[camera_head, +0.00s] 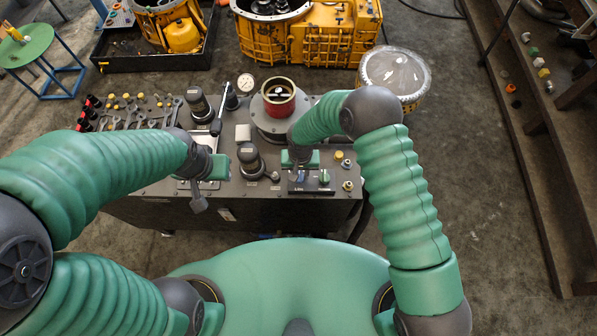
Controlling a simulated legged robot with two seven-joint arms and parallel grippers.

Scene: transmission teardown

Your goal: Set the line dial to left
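A small dark control panel (311,181) sits at the front right of the dark workbench. It carries a green-topped dial (324,176) and a second, dark knob to its left, partly under my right gripper. The lettering below is too small to read, so I cannot tell for certain which is the line dial or where it points. My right gripper (298,174) points down just over the left part of this panel; its fingertips are too small to show whether they are open or touching the knob. My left gripper (199,200) hangs over the bench's front left-centre, its opening unclear.
A red cylinder (279,98) in a round grey housing stands behind my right gripper. A gauge (245,82), a black joystick-like part (248,158) and several wrenches and fittings crowd the bench. Yellow transmission housings (318,35) stand behind.

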